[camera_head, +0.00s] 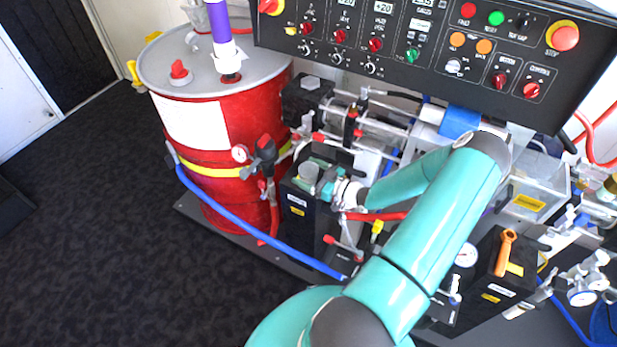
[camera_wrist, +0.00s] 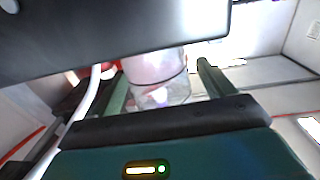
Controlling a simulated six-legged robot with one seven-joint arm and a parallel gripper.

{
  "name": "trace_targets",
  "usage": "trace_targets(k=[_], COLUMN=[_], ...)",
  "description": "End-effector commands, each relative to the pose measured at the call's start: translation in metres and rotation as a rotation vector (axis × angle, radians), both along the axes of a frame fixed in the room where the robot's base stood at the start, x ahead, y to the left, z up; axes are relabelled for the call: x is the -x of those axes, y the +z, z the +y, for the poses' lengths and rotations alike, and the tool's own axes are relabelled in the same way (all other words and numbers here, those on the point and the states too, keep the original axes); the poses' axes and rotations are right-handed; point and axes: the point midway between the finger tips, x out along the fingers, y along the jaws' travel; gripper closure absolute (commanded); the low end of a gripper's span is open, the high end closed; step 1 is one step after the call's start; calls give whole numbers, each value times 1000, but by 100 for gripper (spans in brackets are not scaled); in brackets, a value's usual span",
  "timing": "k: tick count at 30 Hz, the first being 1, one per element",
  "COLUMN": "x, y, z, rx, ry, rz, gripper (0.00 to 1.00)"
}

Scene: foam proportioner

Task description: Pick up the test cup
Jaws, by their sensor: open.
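The test cup (camera_wrist: 160,68) is a clear, pale cylinder. In the wrist view it stands between the two green fingers of my gripper (camera_wrist: 163,82), with a gap visible on the right side. The contact on the left side is unclear. In the head view the cup (camera_head: 308,171) shows as a small grey cylinder on top of a black box (camera_head: 297,212). My gripper (camera_head: 316,177) reaches it from the right, its fingers open around it. A dark panel hides the cup's upper part in the wrist view.
A red drum (camera_head: 222,130) stands to the left. A control panel (camera_head: 430,50) overhangs the back. Clear pipes (camera_head: 370,122) lie behind the cup, and a blue hose (camera_head: 255,238) crosses in front. A black unit with an orange handle (camera_head: 503,262) is at right. Dark floor is free at left.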

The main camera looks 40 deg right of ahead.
Motion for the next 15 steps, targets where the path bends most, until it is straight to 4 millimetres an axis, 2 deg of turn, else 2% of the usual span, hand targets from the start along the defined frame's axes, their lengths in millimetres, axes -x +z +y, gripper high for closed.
trace_targets(k=[1, 7, 15], x=[-1, -1, -1], y=[0, 0, 0], z=[0, 0, 0], rx=[0, 0, 0], ry=[0, 0, 0], rz=[0, 0, 0], gripper=[25, 64, 67])
